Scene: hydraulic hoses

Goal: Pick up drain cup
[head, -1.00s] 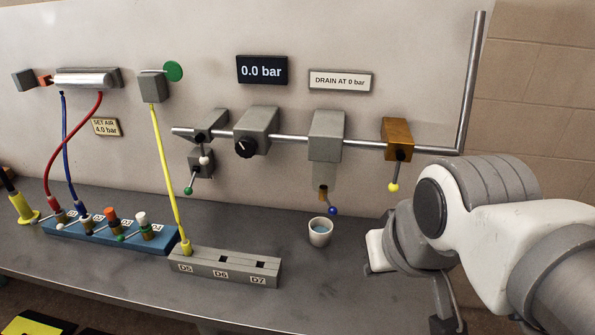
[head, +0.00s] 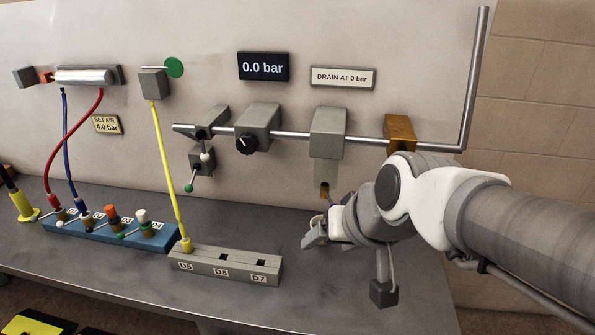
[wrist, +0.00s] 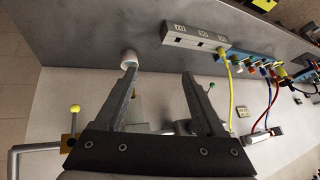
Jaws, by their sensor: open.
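The drain cup (wrist: 129,58), small and white, stands on the grey bench and shows in the wrist view just past the tip of the picture-left finger. It is not centred between the fingers, and I cannot tell whether they touch it. In the head view my gripper (head: 312,236) is at the cup's place below the drain unit (head: 328,135) and hides the cup. In the wrist view my gripper (wrist: 159,73) is open, with nothing between its fingers.
A grey block (head: 222,265) marked D5, D6, D7 lies left of my gripper, with a yellow hose (head: 166,175) in it. A blue block (head: 110,233) with several fittings lies farther left. A horizontal pipe (head: 365,140) runs above. The bench front right of the grey block is clear.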

